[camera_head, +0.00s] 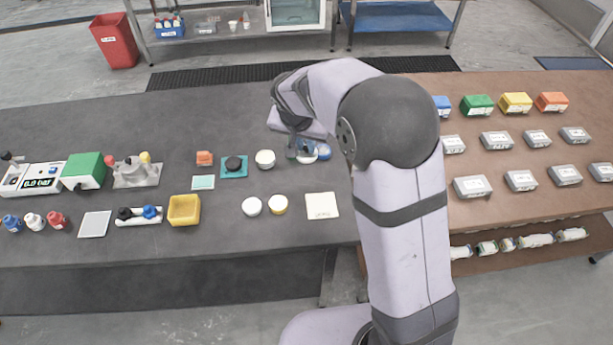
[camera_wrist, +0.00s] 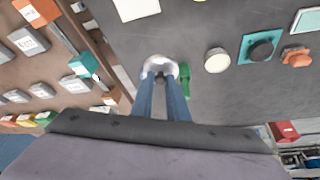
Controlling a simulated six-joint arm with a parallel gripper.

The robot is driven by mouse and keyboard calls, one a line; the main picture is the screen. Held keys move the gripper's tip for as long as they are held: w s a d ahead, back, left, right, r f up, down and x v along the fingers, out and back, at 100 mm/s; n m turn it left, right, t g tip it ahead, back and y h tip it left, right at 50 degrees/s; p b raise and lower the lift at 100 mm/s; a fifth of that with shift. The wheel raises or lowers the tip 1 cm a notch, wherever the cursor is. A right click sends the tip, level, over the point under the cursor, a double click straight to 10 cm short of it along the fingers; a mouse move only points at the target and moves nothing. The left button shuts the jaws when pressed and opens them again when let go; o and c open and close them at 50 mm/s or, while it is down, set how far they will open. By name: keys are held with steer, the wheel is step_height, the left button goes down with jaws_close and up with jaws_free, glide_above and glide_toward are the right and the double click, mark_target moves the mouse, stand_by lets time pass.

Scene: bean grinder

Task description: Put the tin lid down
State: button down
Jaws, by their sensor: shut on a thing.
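My gripper (camera_wrist: 160,92) has its two blue fingers shut on the tin lid, a pale round piece (camera_wrist: 158,62) with a dark centre at the fingertips in the wrist view. In the head view my gripper is at the right part of the grey table, where the arm partly hides it and the lid. I cannot tell whether the lid touches the table. A cream labelled square (camera_head: 322,206) lies bare on the table, nearer the front edge than my gripper. It also shows at the top of the wrist view (camera_wrist: 138,8).
A white round piece (camera_head: 265,159) lies left of my gripper, beside a teal pad with a black knob (camera_head: 234,166). A white round piece (camera_head: 252,206) and a yellow-rimmed one (camera_head: 278,204) are left of the square. A green piece (camera_wrist: 185,78) stands close beside the fingers.

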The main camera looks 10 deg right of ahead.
steer(key=shift+f+p, duration=0.65)
steer(key=shift+f, duration=4.35)
steer(key=shift+f, duration=0.2)
steer(key=c, duration=1.7)
jaws_free()
steer(key=shift+r, duration=0.1)
steer(key=shift+r, duration=0.15)
steer(key=shift+r, duration=0.15)
steer(key=b+v, duration=0.1)
steer(key=v, duration=1)
steer(key=shift+s+r, duration=0.2)
steer(key=shift+r, duration=0.15)
